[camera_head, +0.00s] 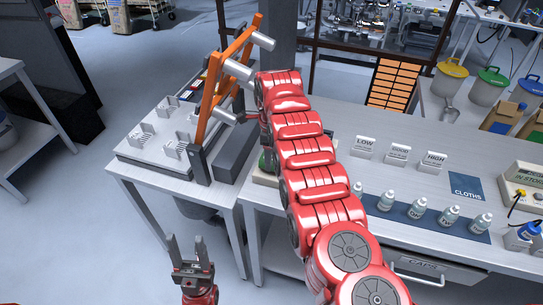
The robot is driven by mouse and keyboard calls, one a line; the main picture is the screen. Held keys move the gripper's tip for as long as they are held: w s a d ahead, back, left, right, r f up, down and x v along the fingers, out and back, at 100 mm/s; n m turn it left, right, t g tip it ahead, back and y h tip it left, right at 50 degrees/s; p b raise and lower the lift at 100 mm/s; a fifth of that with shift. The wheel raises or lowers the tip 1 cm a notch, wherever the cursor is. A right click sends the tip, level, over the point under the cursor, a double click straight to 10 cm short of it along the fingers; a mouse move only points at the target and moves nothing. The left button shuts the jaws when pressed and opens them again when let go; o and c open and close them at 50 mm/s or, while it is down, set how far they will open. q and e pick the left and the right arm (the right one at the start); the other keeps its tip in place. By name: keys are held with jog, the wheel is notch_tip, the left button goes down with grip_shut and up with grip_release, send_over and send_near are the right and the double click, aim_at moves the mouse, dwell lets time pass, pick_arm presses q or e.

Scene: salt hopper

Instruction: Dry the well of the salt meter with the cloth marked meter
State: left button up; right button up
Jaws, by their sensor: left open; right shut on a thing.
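My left gripper (187,242) is open and empty, low in front of the tables, with its fingers pointing up. My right arm reaches across to the left table, and its gripper (243,117) is at an orange hinged frame (212,85). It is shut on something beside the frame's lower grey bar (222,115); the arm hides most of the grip. A beige device with a green display (522,182), possibly the salt meter, is cut off at the right edge; no well is discernible. The blue CLOTHS square (467,187) is bare. I see no cloth marked meter.
Several bottles (418,207) stand on a blue strip (403,220) along the right table's front. LOW, GOOD and HIGH cards (398,154) stand behind them. A grey tray with slotted blocks (150,155) lies on the left table. Lidded bins (487,85) stand beyond the right table.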

jog(key=shift+f+b, duration=0.35)
jog(key=shift+f, duration=0.25)
dwell(1.6)
jog(key=shift+r+p, duration=0.65)
jog(key=shift+r, duration=2.9)
